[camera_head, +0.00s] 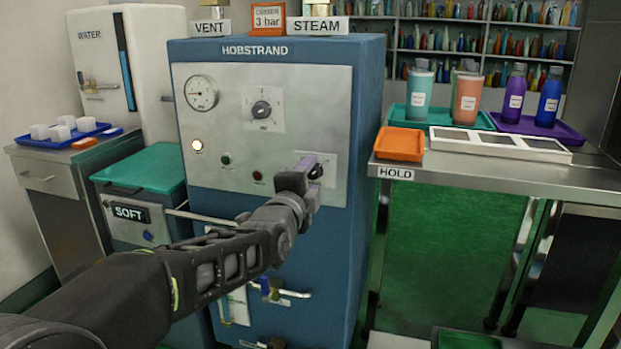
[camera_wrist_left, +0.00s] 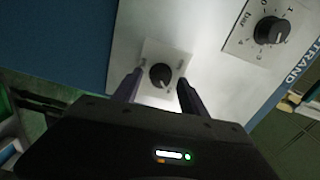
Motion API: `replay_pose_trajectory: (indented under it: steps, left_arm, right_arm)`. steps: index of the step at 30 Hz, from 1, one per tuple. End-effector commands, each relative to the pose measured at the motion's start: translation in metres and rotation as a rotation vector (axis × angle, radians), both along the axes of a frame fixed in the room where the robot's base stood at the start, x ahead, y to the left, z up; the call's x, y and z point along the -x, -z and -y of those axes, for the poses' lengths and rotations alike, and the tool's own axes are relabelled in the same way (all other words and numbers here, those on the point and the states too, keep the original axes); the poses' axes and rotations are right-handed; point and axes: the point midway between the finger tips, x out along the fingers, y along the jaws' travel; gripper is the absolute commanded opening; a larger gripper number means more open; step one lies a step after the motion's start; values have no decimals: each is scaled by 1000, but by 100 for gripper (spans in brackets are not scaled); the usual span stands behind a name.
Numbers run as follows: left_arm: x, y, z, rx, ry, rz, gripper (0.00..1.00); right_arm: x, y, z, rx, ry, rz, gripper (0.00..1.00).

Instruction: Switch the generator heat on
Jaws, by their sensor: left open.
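The blue generator cabinet (camera_head: 280,230) labelled HOBSTRAND stands in the middle of the head view. Its pale front panel bears a gauge (camera_head: 201,93), a larger dial (camera_head: 261,109) and a small black rotary knob (camera_head: 315,171) at the lower right. The small knob also shows in the left wrist view (camera_wrist_left: 160,76), on a pale square plate. My left gripper (camera_head: 305,172) is at that knob, partly covering it in the head view. In the wrist view the left gripper (camera_wrist_left: 158,88) is open, with a finger on each side of the knob; contact cannot be told. My right gripper is not in view.
A lit lamp (camera_head: 197,145) and green (camera_head: 226,159) and red (camera_head: 257,176) buttons sit on the panel. A steel table (camera_head: 480,175) with an orange tray (camera_head: 399,144) and bottles stands right. A green-lidded SOFT bin (camera_head: 142,166) stands left.

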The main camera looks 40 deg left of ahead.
Motion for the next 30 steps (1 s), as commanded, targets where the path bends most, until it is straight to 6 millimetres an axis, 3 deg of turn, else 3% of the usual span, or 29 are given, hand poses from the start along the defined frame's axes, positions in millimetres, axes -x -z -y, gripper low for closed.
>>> replay_pose_trajectory:
  steps: [15,30]
  left_arm:
    - [66,-2,23,-1,0,1,50]
    - [72,0,25,0,1,0,50]
  right_arm:
    - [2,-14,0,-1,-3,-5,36]
    - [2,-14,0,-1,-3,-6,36]
